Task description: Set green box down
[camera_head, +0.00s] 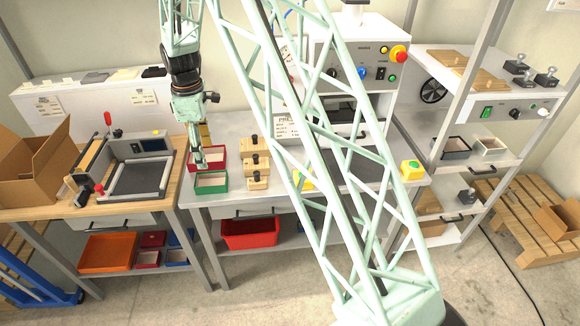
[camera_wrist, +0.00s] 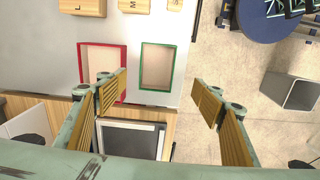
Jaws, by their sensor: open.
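The green box (camera_head: 211,188) is a small open-topped tray with a pale inside. It rests flat on the grey workbench, near its left front edge. In the wrist view the green box (camera_wrist: 171,68) lies below and between the spread fingers, apart from them. My gripper (camera_head: 203,160) points down over the box from the back. Its two ribbed fingers stand wide apart in the wrist view (camera_wrist: 160,92), with nothing held between them.
A similar red box (camera_head: 218,152) sits just behind the green one, beside it in the wrist view (camera_wrist: 83,60). Knobbed wooden blocks (camera_head: 257,163) stand to the right. A wooden table (camera_head: 40,200) with a press-like device (camera_head: 140,175) adjoins on the left.

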